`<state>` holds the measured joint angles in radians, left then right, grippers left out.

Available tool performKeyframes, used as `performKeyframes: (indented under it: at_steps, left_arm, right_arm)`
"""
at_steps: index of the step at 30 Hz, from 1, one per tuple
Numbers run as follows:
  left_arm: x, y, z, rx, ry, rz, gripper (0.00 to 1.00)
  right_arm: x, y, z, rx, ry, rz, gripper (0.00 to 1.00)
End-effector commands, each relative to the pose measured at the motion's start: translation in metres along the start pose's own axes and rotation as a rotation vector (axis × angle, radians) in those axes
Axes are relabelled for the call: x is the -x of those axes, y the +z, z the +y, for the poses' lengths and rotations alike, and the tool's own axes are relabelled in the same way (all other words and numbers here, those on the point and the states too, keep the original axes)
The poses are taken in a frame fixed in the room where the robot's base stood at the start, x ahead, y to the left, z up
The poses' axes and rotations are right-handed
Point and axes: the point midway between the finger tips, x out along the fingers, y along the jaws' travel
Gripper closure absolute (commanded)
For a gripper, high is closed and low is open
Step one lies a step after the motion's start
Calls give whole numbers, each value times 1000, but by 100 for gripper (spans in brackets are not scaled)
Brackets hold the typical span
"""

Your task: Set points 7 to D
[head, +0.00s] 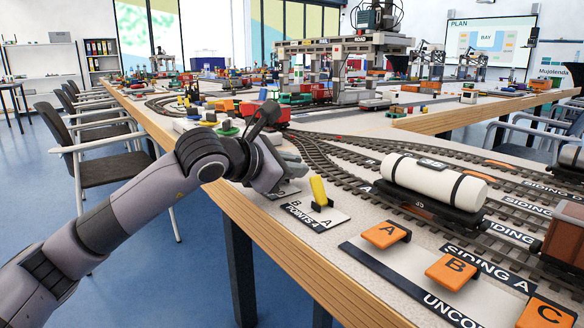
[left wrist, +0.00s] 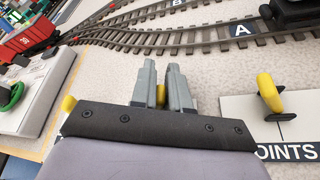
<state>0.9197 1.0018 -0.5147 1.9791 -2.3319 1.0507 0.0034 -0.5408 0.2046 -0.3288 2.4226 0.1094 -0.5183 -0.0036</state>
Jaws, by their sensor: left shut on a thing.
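My left gripper (head: 293,170) is over the front edge of the layout table. It is shut on a small yellow piece, which shows between the grey fingers in the left wrist view (left wrist: 161,95). It looks like a points lever handle; its base and number are mostly hidden under the gripper. Just right of it stands another yellow lever (head: 319,190), tilted, on a white plate labelled POINTS 4 (head: 330,216) with the letters B and A. That lever also shows in the left wrist view (left wrist: 269,92). I cannot make out a plate marked 7. My right gripper is not in view.
A white tank wagon (head: 433,182) stands on the track right of the levers. A red wagon (head: 264,112) is behind the gripper. Chairs (head: 100,165) line the left side.

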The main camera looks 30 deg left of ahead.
Motion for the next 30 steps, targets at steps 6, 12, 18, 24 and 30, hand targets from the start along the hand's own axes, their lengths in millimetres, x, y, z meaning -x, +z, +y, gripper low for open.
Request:
performKeyframes:
  at_steps: [6, 12, 18, 24, 30]
  left_arm:
    - [0, 0, -1, -1, -2, 2, 100]
    - [0, 0, -1, 0, -2, 2, 64]
    - [0, 0, 0, 0, -1, 1, 64]
    - [15, 0, 1, -2, 0, 2, 64]
    - [46, -1, 0, -3, 0, 3, 64]
  right_arm:
    - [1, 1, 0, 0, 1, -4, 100]
    - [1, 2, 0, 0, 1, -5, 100]
    - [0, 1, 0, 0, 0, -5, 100]
    - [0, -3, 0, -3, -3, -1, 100]
    - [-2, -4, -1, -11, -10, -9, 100]
